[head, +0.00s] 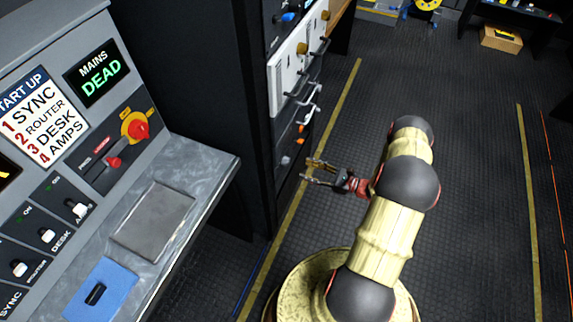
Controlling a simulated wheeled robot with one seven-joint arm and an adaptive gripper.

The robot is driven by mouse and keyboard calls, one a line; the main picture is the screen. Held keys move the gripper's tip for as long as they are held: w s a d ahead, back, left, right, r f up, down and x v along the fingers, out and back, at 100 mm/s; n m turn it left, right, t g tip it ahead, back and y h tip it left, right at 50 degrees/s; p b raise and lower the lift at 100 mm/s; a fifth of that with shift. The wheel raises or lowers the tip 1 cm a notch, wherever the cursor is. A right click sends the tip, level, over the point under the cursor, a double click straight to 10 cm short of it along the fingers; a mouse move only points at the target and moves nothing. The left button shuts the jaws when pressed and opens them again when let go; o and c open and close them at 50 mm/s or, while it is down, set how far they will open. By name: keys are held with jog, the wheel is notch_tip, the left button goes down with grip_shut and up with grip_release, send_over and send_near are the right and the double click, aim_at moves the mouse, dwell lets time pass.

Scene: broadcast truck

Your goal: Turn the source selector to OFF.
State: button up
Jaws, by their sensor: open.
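A sloped grey control panel (100,135) stands at the left in the head view. Near its right edge is a red rotary knob (139,130) on a yellow round plate. Left and below it is a red-handled lever (115,162) on a dark plate with small labels. I cannot tell from the labels which of the two is the source selector, or read its position. A display (97,73) above reads MAINS DEAD. My gripper (309,171) is open and empty, well to the right of the panel, over the floor near the rack.
A sign (42,117) lists SYNC, ROUTER, DESK, AMPS. White switches (47,236) line the panel's lower left. A grey ledge (200,165) juts out below, with a blue pad (100,290). A dark rack (290,100) with protruding handles stands beside my gripper.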

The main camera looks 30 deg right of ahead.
aim_at(286, 161)
jog(key=b+x, duration=0.2)
jog(key=x, duration=0.5)
jog(key=shift+w+a+r, duration=0.3)
jog(key=shift+c, duration=1.3)
jog(key=c, duration=0.9)
